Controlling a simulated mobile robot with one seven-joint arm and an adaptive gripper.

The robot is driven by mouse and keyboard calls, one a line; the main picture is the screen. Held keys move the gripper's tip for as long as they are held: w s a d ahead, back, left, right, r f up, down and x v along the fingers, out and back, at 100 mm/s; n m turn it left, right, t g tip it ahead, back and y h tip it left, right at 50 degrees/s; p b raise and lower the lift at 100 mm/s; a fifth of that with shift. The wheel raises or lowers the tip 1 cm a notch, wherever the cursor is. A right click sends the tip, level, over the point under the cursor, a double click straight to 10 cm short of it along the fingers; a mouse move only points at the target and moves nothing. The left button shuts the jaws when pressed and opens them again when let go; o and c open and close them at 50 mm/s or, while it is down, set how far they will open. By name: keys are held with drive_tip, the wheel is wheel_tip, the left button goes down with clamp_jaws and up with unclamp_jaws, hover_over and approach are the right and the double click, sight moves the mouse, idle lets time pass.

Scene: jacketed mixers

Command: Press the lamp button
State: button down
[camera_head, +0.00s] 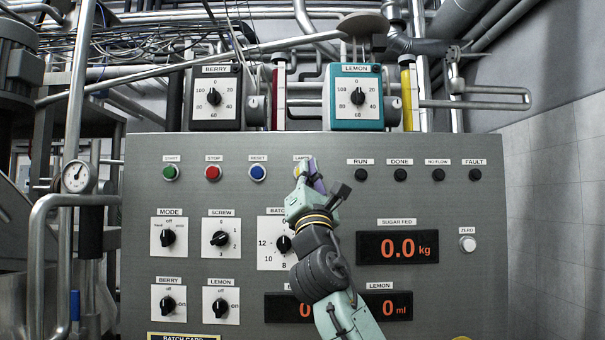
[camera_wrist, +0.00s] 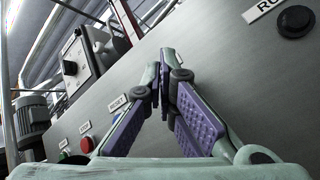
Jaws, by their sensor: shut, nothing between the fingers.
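The lamp button sits under the LAMP label (camera_head: 301,159) in the top row of the grey control panel (camera_head: 190,205); my gripper covers most or all of it in the head view. My gripper (camera_head: 311,168) is in front of that spot, its tips close to the label. In the wrist view my gripper (camera_wrist: 164,72) is shut with its purple-padded fingers together and nothing between them. The lamp button is hidden behind the fingers there. I cannot tell whether the tips touch the button or the panel.
Left of the lamp spot are the blue reset button (camera_head: 258,172), red stop button (camera_head: 212,172) and green start button (camera_head: 170,172). Dark indicator lamps (camera_head: 361,174) are to the right. The batch dial (camera_head: 284,243) is partly behind my arm. Pipes and a handle (camera_head: 40,260) are at left.

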idle(0.7)
drive_tip(key=shift+w, duration=0.45)
drive_tip(key=shift+w+p, duration=0.4)
drive_tip(key=shift+p, duration=0.1)
idle(0.4)
drive_tip(key=shift+s, duration=0.8)
drive_tip(key=shift+s+b, duration=0.85)
drive_tip(key=shift+s, duration=1.7)
